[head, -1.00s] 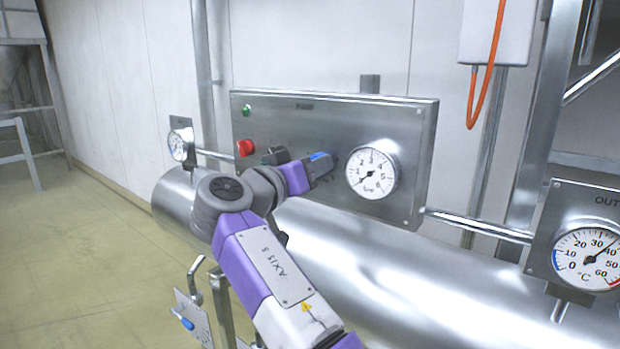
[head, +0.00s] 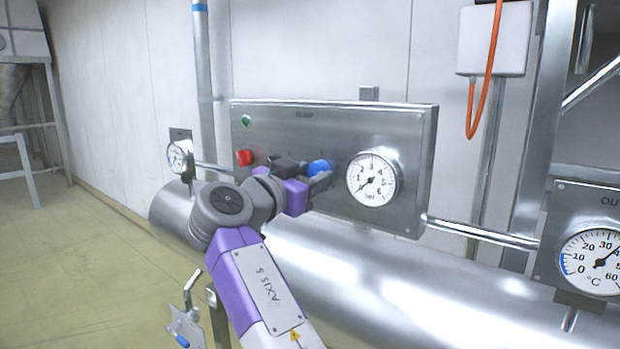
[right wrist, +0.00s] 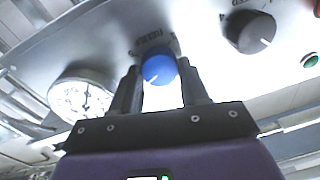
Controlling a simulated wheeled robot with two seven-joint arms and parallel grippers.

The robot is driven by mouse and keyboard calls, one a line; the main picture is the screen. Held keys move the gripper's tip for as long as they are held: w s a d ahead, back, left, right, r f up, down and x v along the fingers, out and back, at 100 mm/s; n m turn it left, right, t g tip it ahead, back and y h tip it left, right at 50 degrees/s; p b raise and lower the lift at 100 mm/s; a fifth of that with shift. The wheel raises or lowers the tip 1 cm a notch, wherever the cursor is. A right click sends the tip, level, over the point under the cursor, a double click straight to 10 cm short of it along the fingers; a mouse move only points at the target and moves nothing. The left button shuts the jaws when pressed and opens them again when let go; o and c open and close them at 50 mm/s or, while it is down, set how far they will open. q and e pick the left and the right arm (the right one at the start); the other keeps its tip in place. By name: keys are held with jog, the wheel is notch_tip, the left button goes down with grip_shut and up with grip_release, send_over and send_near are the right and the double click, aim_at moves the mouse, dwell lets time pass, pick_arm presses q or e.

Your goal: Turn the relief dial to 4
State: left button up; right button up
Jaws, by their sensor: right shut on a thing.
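The blue relief dial (head: 320,166) is a round knob on the steel panel, left of the panel's pressure gauge. My right gripper (head: 318,181) reaches it from the left and front and partly covers it. In the right wrist view the blue dial (right wrist: 159,69) sits between the two dark fingertips of my right gripper (right wrist: 160,80), which is shut on it. A pale pointer mark shows on the dial's face. The lettering beside the dial is too blurred to read surely, and I cannot tell which number it points to. My left gripper is not in view.
A black knob (right wrist: 250,32) is on the same panel (head: 413,150), with a red button (head: 244,157) and a green lamp (head: 246,120). The panel gauge (head: 373,179) is close right of the dial. A large steel pipe (head: 400,275) runs below.

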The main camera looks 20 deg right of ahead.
dwell(0.3)
jog(key=o, duration=1.1)
jog(key=shift+c, duration=0.2)
jog(key=b+v, duration=0.1)
jog(key=v, duration=0.6)
jog(key=shift+s+a, duration=0.2)
jog(key=shift+s, duration=0.05)
jog(key=shift+r, duration=0.1)
